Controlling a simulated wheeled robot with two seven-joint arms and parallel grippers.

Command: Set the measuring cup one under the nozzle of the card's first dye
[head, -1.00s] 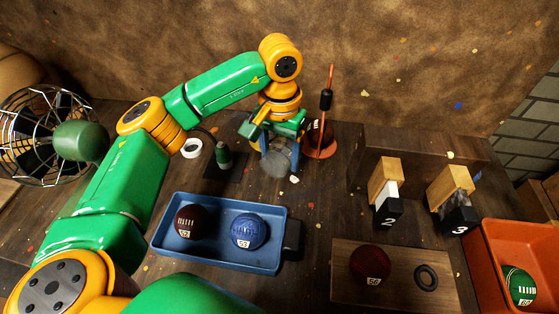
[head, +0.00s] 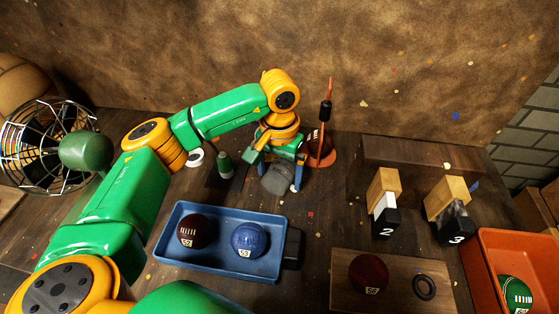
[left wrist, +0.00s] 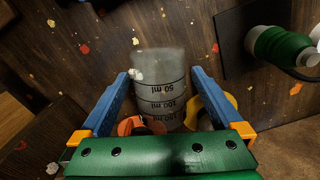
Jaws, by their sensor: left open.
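The measuring cup (head: 277,180) is a clear grey beaker in front of my left gripper (head: 276,172). In the left wrist view the cup (left wrist: 160,82) has black ml marks and stands between the two blue fingers of the open gripper (left wrist: 160,95). I cannot tell if the fingers touch it. Two wooden nozzle blocks with dark tags stand at right, number 2 (head: 384,203) and number 3 (head: 449,209). No card with dyes is readable, and no block number 1 is visible. My right gripper is not in view.
A blue tray (head: 172,245) holds two balls. A wooden board (head: 345,292) bears a dark red ball and a black ring. An orange crate (head: 487,262) is at far right. A red stand (head: 321,158) with a rod is beside the gripper. A green bottle (head: 224,165) and a fan (head: 45,145) are left.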

